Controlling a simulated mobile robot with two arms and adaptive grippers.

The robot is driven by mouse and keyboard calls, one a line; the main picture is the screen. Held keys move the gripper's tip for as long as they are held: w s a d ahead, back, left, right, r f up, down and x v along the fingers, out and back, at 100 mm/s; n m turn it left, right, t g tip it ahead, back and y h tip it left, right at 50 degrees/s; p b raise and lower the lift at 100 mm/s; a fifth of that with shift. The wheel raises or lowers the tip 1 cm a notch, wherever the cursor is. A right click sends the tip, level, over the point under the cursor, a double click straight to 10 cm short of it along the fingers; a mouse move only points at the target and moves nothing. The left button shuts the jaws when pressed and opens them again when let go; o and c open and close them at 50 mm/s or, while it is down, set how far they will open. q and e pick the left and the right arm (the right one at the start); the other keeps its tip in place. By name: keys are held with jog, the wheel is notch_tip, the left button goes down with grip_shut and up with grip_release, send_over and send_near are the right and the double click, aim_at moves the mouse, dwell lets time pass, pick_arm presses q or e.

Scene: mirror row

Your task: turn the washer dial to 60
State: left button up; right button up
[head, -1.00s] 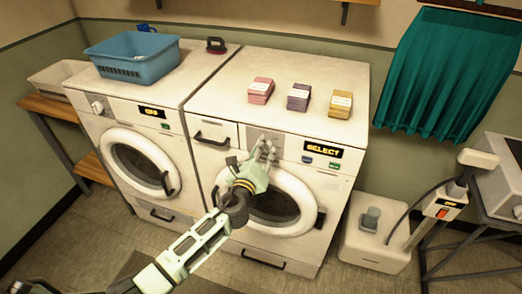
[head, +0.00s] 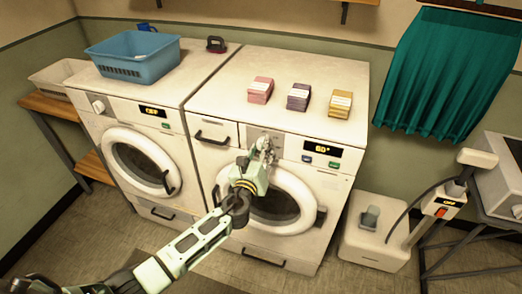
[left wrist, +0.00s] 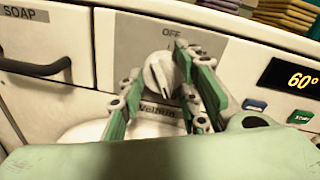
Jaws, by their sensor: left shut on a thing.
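The washer (head: 290,125) is the right of two white machines in the head view. Its display (head: 321,149) reads 60°, and the same display in the left wrist view (left wrist: 295,78) also reads 60°. The washer dial (left wrist: 160,74) is a white round knob on a grey panel, under the word OFF. My left gripper (head: 262,150) is at the dial, its green fingers shut on it from both sides in the left wrist view. The gripper hides the dial in the head view. My right gripper does not show.
The left machine (head: 125,115) carries a blue basket (head: 135,58). Pink (head: 260,90), purple (head: 298,97) and yellow (head: 340,103) stacks lie on the washer's top. Two buttons, blue (left wrist: 255,105) and green (left wrist: 302,117), sit under the display. The soap drawer handle (left wrist: 35,67) is left of the dial.

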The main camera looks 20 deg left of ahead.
pick_arm(q)
jog(key=shift+a+f, duration=0.2)
jog(key=shift+f, duration=0.05)
jog(key=o, duration=1.1)
jog(key=shift+a, duration=0.1)
jog(key=shift+r, duration=0.1)
jog(key=s, duration=1.2)
jog(key=shift+d+r, duration=0.25)
jog(key=shift+d, duration=0.05)
jog(key=shift+f, duration=0.1)
